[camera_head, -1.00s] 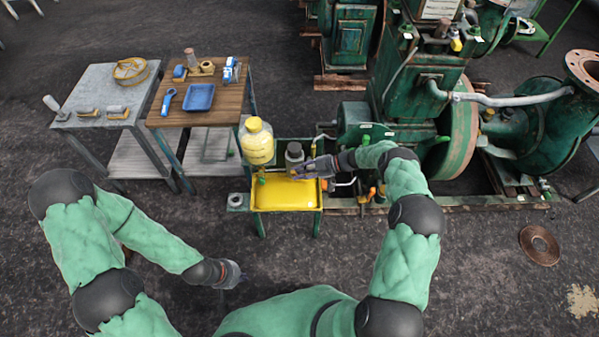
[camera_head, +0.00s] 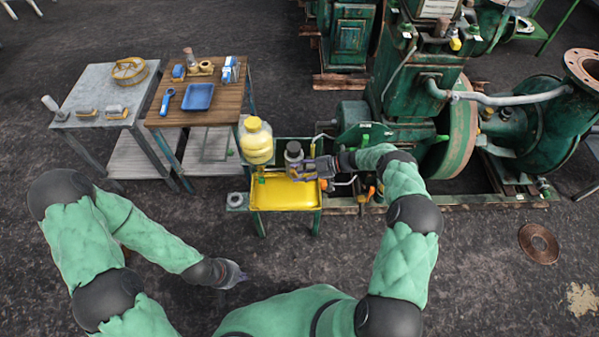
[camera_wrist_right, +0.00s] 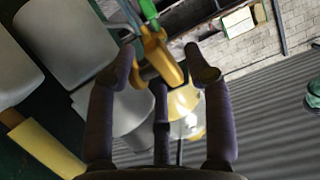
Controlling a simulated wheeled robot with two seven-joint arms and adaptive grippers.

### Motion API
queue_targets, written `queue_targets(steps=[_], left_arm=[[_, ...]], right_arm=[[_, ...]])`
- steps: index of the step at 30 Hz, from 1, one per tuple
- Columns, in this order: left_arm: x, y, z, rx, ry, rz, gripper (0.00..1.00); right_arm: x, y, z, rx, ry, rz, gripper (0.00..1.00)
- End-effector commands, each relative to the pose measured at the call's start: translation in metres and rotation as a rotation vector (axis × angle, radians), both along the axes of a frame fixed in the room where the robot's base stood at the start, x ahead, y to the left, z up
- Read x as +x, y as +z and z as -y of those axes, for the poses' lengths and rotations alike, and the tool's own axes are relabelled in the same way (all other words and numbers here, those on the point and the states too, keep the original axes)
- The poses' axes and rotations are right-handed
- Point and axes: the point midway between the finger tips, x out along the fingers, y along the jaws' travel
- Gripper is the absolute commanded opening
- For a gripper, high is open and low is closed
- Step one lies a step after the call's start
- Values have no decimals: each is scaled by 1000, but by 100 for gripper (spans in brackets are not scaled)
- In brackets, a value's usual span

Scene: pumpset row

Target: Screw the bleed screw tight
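In the head view, my right gripper (camera_head: 305,168) is over the yellow tray (camera_head: 285,195), beside a dark grey cylinder with a dark cap (camera_head: 294,154). I cannot tell for sure whether this fitting is the bleed screw. My left gripper (camera_head: 236,275) hangs low over the floor, away from the pump set; its fingers are too small to read.
A yellow bottle (camera_head: 256,142) stands left of the grey cylinder. The green pump set (camera_head: 385,125) and its flywheel (camera_head: 452,140) stand to the right. A wooden table (camera_head: 222,118) with a blue tray (camera_head: 198,96) and a grey table (camera_head: 80,110) stand left.

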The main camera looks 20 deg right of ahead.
Motion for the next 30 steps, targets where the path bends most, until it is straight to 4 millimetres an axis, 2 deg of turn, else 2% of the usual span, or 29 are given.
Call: queue_targets(steps=[4,8,21,25,30], left_arm=[[0,0,0,0,0,0,0],[0,0,0,0,0,0,0],[0,0,0,0,0,0,0],[0,0,0,0,0,0,0],[0,0,0,0,0,0,0]], right_arm=[[0,1,2,0,0,0,52],[-3,5,12,0,-2,2,52],[-24,31,86,-1,-2,0,52],[-28,36,100,0,-2,1,52],[-31,39,109,0,0,0,52]])
